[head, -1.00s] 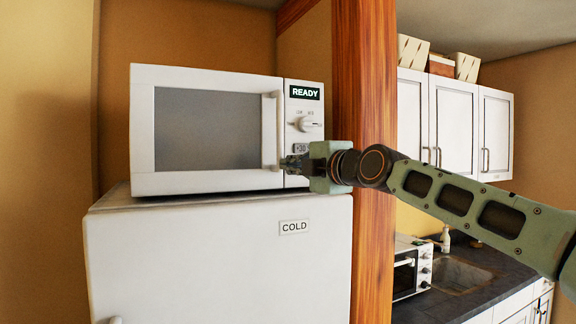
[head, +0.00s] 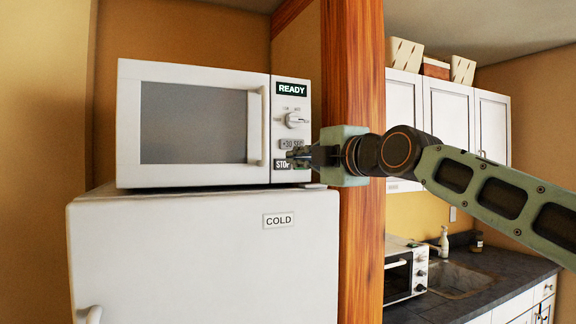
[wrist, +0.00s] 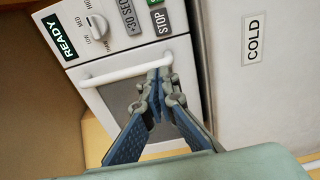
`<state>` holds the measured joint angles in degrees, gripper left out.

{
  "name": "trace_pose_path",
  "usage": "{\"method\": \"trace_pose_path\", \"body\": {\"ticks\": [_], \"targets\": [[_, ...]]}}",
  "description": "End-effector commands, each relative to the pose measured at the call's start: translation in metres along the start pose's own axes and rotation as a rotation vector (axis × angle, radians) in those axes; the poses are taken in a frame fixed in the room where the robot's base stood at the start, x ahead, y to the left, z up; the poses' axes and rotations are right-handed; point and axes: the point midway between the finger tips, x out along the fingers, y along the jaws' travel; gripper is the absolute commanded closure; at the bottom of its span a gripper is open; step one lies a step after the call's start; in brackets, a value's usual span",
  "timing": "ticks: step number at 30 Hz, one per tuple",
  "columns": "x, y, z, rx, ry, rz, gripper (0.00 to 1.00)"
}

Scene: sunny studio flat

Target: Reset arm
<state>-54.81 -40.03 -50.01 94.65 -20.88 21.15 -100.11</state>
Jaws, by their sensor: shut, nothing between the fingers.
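My gripper (head: 293,157) is shut and empty, in front of the lower right of the microwave near its STOP button. In the wrist view the shut fingers (wrist: 163,75) overlap the microwave's door near one end of the handle; I cannot tell whether they touch it. My arm reaches in from the right in the head view. The white microwave (head: 285,132) stands on the white fridge (head: 190,260), its door shut and its display reading READY. The microwave shows in the wrist view too (wrist: 180,52).
A wooden post (head: 352,70) stands behind my wrist. To the right are a dark counter (head: 500,285) with a toaster oven (head: 405,270), a sink (head: 455,280) and a bottle (head: 444,240). White cupboards (head: 448,110) hang above, with boxes (head: 436,68) on top.

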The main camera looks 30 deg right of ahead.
Motion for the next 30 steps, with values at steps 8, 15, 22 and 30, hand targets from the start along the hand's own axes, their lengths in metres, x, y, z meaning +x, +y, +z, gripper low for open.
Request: {"method": "trace_pose_path", "body": {"ticks": [8,15,22,30], "targets": [[-0.048,-0.001,0.005,0.000,-0.001,0.001,1.00],[-0.058,0.000,0.005,-0.001,0.000,-0.001,1.00],[-0.063,-0.012,-0.017,0.086,0.014,-0.051,1.00],[-0.089,-0.101,-0.111,0.525,-0.028,-0.333,1.00]]}}
